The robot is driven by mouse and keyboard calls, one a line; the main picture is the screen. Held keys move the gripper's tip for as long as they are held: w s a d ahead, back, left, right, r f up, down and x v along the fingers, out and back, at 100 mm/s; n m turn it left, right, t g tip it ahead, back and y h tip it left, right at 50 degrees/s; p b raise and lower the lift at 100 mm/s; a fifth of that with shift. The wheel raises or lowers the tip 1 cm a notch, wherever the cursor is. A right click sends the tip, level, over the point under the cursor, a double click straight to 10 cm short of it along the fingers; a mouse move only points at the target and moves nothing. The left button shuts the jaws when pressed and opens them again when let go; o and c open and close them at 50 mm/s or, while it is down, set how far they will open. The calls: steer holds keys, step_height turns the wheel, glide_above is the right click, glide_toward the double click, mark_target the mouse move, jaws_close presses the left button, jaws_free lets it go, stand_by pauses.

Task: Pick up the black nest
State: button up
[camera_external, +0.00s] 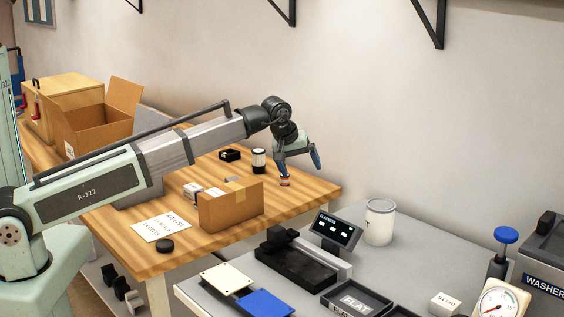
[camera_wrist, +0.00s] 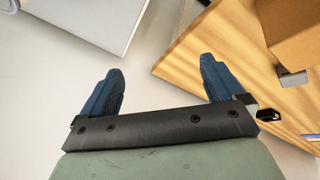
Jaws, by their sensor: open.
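My gripper (camera_external: 299,165) is open and empty, over the far right end of the wooden table. Its two blue fingers stand apart in the wrist view (camera_wrist: 160,78). A small black open box (camera_external: 230,155), which may be the black nest, sits on the wooden table, left of my gripper and clear of it. Other black things could also fit the name: a black fixture (camera_external: 296,264) and a black tray marked FLAT (camera_external: 357,300) on the grey bench. A small black thing (camera_wrist: 268,115) shows beside the gripper in the wrist view; I cannot tell what it is.
The grey bench (camera_external: 215,308) carries a white canister (camera_external: 380,222), a small display (camera_external: 335,229) and a dial (camera_external: 498,304).

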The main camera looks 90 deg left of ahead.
steer(key=s+a+n+g, duration=0.25)
steer(key=s+a, duration=0.25)
steer(key=a, duration=0.8)
steer(key=s+a+n+g, duration=0.25)
steer(key=s+a, duration=0.25)
steer(key=a, duration=0.8)
steer(key=n+g, duration=0.2)
steer(key=n, duration=0.3)
glide_toward(230, 149)
steer(key=w+d+r, duration=0.2)
steer(key=d+r, duration=0.2)
steer(key=shift+h, duration=0.5)
steer(key=x, duration=1.3)
steer(key=shift+s+a, duration=0.25)
steer(key=shift+a, duration=0.1)
steer(key=shift+c, duration=0.3)
steer(key=c, duration=1.2)
steer(key=shift+r, duration=0.1)
steer(key=shift+c, duration=0.2)
